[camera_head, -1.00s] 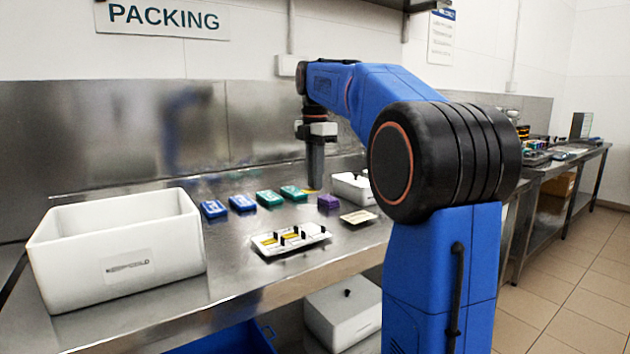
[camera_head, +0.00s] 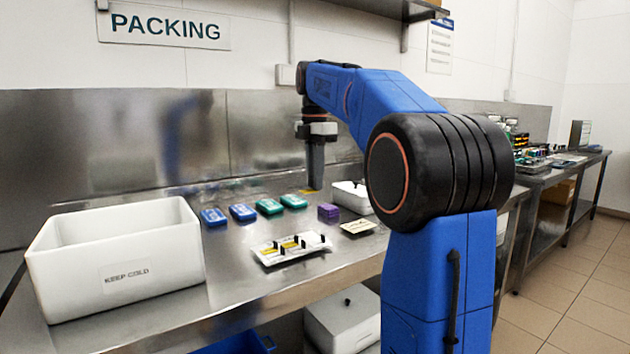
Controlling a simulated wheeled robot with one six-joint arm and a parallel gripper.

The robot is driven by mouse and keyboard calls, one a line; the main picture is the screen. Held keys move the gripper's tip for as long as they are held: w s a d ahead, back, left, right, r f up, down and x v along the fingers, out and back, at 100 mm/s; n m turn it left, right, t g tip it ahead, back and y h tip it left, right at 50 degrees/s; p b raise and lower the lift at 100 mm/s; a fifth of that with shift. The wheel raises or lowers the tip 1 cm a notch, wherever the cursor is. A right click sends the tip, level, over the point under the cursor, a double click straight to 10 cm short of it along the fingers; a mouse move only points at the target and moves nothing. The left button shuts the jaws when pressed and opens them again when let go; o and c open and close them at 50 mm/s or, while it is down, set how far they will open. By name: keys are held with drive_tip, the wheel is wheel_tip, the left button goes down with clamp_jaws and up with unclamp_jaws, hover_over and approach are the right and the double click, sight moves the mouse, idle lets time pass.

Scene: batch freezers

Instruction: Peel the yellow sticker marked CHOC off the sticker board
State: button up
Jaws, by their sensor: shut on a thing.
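The sticker board (camera_head: 284,259) is a white plate near the front of the steel counter. It carries yellow stickers (camera_head: 270,251) with black upright tabs. Its right part looks bare white. The lettering on the stickers is too small to read. My gripper (camera_head: 315,187) points down above the back of the counter, behind the board and apart from it. It is shut on a small yellow piece (camera_head: 307,191), which looks like a sticker. Its marking cannot be read, and the fingers partly hide it.
A white KEEP COLD box (camera_head: 165,283) stands open at left. Blue packs (camera_head: 242,212) and teal packs (camera_head: 268,206) line the counter behind the board. A purple block (camera_head: 328,210), a beige card (camera_head: 358,227) and a white container (camera_head: 352,194) lie to the right.

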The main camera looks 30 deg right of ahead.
drive_tip(key=shift+r, duration=1.05)
drive_tip(key=shift+s, duration=0.1)
